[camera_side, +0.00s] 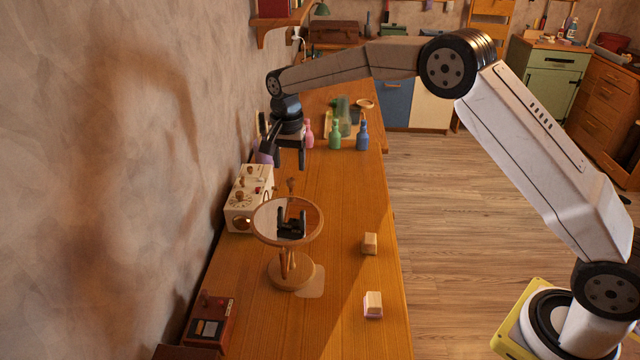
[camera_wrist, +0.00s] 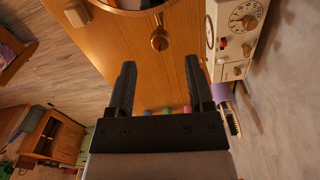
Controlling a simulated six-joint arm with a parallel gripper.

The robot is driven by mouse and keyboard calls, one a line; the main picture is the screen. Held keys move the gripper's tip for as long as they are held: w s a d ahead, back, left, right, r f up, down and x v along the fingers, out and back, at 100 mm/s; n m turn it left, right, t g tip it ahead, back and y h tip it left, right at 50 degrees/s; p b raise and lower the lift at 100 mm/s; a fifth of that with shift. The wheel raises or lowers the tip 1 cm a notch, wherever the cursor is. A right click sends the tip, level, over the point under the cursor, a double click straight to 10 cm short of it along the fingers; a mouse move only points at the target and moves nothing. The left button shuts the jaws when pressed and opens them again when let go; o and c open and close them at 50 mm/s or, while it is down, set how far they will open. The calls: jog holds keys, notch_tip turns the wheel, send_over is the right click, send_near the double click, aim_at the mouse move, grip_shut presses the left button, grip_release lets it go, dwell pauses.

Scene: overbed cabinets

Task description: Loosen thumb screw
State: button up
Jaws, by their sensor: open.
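In the side view a small brown knob (camera_side: 291,185) stands just behind the top of the round tilting mirror (camera_side: 265,222), and seems to be the same screw. The mirror has a wooden frame and base; its lower edge shows at the top of the wrist view. My gripper (camera_wrist: 160,76) is open and empty, with its fingers apart from the screw. In the side view my gripper (camera_side: 287,155) hangs beyond the mirror, which reflects it.
A cream box with dials (camera_side: 248,200) stands left of the mirror, by the wall. Pink, green and blue bottles (camera_side: 335,135) stand behind my gripper. Two small blocks (camera_side: 370,243) lie on the right of the bench, and a red-brown box (camera_side: 212,320) at front left.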

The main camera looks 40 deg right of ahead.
aim_at(291, 179)
jog(key=shift+f, duration=2.15)
grip_shut()
